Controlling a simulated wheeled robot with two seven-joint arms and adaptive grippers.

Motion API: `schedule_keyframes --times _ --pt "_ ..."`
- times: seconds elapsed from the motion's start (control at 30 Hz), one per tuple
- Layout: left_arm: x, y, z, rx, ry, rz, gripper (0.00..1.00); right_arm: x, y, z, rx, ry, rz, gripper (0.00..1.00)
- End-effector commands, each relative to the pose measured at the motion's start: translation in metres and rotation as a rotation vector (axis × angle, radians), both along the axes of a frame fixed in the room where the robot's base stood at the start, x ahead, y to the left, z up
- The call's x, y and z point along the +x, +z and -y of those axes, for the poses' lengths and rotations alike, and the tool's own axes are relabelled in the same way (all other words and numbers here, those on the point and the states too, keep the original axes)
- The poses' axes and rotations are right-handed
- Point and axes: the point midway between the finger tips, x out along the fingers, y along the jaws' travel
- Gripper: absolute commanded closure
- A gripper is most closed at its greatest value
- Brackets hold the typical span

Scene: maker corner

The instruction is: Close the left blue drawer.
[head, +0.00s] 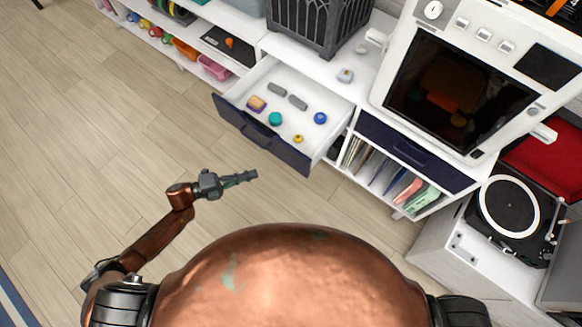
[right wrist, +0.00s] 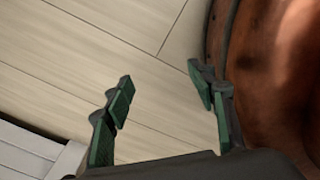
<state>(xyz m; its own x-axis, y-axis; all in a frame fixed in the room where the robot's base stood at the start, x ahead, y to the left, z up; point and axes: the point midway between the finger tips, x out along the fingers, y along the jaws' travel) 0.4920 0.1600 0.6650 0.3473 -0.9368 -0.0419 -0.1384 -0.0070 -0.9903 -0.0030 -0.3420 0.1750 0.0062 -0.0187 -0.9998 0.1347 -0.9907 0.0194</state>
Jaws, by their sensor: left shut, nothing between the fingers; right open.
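The left blue drawer (head: 262,143) is pulled out of the white cabinet, its dark blue front facing me. Inside it lie several small items, among them a teal round piece (head: 275,119), a blue round piece (head: 320,118) and grey blocks. My left gripper (head: 252,175) is shut and empty, in front of the drawer front and apart from it, over the floor. My right gripper (right wrist: 165,105) shows in the right wrist view, open and empty, with floor between its green-padded fingers. The right gripper is not seen in the head view.
The right blue drawer (head: 408,152) is shut, above a shelf of records or folders (head: 385,175). A white toy oven (head: 432,80) and a dark grey basket (head: 318,25) stand on the cabinet. A turntable (head: 510,208) is at the right. Floor is clear at the left.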

Motion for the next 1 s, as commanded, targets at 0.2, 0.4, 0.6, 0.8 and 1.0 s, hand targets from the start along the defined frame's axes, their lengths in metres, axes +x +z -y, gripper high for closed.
schedule_keyframes --times 0.2,0.4,0.6,0.8,1.0 --pt "-0.035 0.036 0.026 -0.006 -0.203 0.139 1.0 -0.027 -0.004 -0.006 0.006 -0.01 -0.034 0.48" --pt "-0.031 0.038 0.053 -0.01 -0.208 0.144 1.0 -0.031 -0.004 -0.006 0.005 -0.011 -0.039 0.48" --pt "-0.024 0.037 0.094 -0.01 -0.205 0.142 1.0 -0.022 -0.007 -0.004 0.003 -0.006 -0.028 0.48" --pt "-0.011 0.036 0.127 -0.008 -0.202 0.142 1.0 -0.019 -0.011 -0.001 0.001 -0.004 -0.025 0.48" --pt "0.007 0.035 0.141 -0.007 -0.201 0.139 1.0 -0.023 -0.015 0.001 -0.002 -0.004 -0.032 0.48"
